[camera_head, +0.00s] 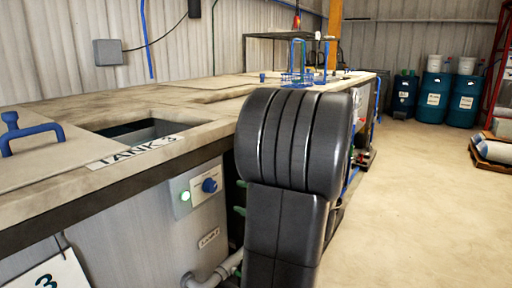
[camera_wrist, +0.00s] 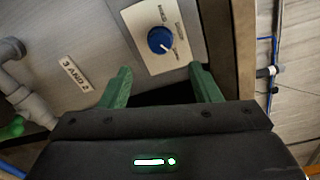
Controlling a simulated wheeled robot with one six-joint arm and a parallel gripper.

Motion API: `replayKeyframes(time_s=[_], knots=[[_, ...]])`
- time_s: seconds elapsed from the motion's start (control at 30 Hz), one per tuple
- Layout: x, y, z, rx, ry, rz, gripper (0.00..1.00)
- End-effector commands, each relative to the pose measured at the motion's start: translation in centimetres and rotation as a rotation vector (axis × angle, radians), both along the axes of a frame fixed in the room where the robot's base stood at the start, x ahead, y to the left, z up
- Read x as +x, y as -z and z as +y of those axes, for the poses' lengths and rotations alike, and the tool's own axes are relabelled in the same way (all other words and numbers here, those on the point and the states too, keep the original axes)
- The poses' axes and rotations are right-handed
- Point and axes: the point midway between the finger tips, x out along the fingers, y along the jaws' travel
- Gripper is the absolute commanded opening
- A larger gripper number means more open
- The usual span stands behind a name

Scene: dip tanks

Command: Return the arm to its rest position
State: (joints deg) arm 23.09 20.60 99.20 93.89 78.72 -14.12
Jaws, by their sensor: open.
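My gripper (camera_wrist: 161,72) shows in the wrist view with its two green fingers spread apart and nothing between them. It faces the grey front of a tank, close to a panel with a blue knob (camera_wrist: 160,40). In the head view my dark arm stands folded in the middle and hides most of the gripper; small green tips show at its left edge. The same blue knob (camera_head: 210,185) shows left of the arm, beside a lit green lamp (camera_head: 186,196).
The long tank bench (camera_head: 200,103) runs along the left, with an open tank (camera_head: 150,131) and a blue-handled lid (camera_head: 45,168). A blue rack (camera_head: 298,72) stands farther along it. Blue drums (camera_head: 434,98) stand at the back right.

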Motion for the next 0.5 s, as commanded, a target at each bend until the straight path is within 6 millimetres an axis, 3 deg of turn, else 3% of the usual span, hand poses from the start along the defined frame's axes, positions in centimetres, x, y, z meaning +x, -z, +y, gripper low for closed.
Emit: replayKeyframes(time_s=[0.27,0.5], knots=[[-2.3,-0.2,-3.4,0.001,0.003,0.001,0.57],[-0.4,0.1,-0.3,0.0,-0.005,0.0,0.57]])
